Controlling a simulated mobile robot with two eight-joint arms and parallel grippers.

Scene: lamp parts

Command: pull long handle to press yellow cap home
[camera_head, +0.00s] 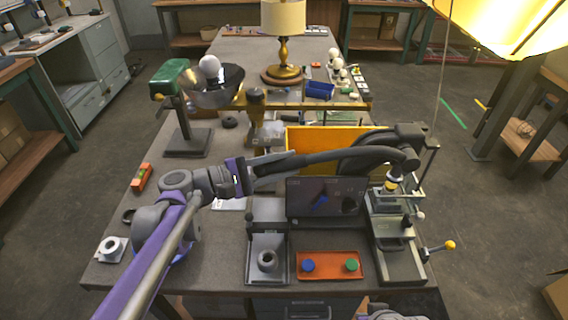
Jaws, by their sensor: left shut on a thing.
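The press (395,235) stands at the right front of the workbench. Its long dark handle (335,156) reaches left from the press head, roughly level. My left gripper (272,168) is shut on the handle's left end, above the middle of the bench. A small yellow part (392,184), seemingly the yellow cap, shows under the press head. Whether it is fully seated is too small to tell. My right gripper is not in view; only a piece of my body shows at the bottom edge.
A dark screen (326,197) and a yellow bin (330,142) stand below and behind the handle. An orange tray (328,274) holds a blue and a green cap. A green lamp (172,78) stands back left.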

